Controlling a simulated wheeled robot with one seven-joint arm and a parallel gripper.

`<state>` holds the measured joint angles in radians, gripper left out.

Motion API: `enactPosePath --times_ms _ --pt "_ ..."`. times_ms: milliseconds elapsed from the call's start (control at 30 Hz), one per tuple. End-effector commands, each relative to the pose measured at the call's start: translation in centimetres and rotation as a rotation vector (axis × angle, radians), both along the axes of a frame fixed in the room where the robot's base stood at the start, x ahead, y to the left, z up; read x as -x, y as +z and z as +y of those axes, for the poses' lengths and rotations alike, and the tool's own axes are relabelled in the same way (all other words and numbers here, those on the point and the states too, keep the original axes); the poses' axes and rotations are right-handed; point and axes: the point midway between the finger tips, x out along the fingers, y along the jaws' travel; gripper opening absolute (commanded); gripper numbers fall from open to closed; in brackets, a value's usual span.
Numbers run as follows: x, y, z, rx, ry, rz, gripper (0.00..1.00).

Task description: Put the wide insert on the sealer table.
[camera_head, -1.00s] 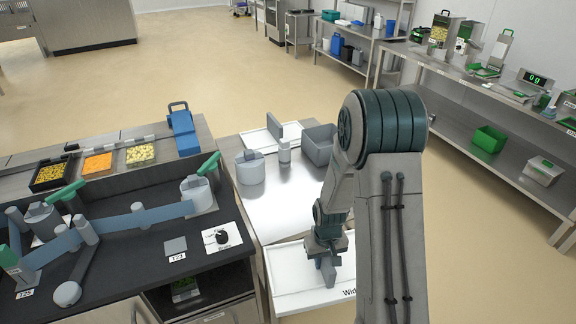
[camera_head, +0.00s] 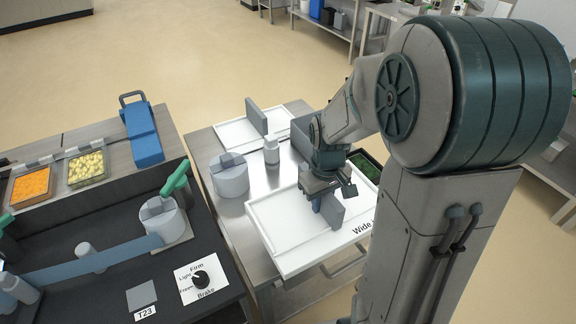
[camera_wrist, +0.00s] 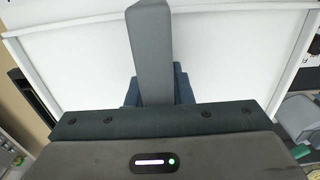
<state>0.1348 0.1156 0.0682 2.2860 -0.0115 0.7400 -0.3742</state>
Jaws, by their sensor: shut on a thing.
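The wide insert (camera_head: 283,247) is a shallow white tray with a raised rim, an upright grey grip plate (camera_head: 331,211) and a label starting "Wide". My gripper (camera_head: 325,195) is shut on that plate from above. The wrist view shows the grey plate (camera_wrist: 151,50) between my jaws, with the white tray (camera_wrist: 220,50) spread below. The insert overlaps the front part of the steel table (camera_head: 236,212). I cannot tell whether it rests there or hangs just above. The dark bench (camera_head: 110,290) with blue film, rollers and a brake knob (camera_head: 201,278) stands to the left.
A second white tray (camera_head: 226,136) with a grey plate lies at the table's back. A grey cylinder (camera_head: 230,178), a small bottle (camera_head: 271,152) and a grey bin (camera_head: 301,135) stand near it. Food trays (camera_head: 86,168) and a blue device (camera_head: 142,133) are back left.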

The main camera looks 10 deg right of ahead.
Motion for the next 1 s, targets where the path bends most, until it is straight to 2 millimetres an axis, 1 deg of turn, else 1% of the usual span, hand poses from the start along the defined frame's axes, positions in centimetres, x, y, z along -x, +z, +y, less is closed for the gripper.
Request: enactPosePath --times_ms 167,500,700,833,933,1000 --pt "-2.2 -1.3 0.5 0.0 0.006 0.002 0.0" --pt "-7.7 -4.6 1.2 -0.001 0.001 0.001 0.0" --pt "-10.3 -6.2 1.6 0.0 0.0 0.0 0.0" --pt "-11.1 -6.7 1.7 0.0 -0.001 -0.001 0.0" --pt "-11.3 -7.0 1.7 0.0 -0.001 -0.001 0.0" --pt "-11.3 -7.6 1.7 0.0 -0.001 0.001 0.0"
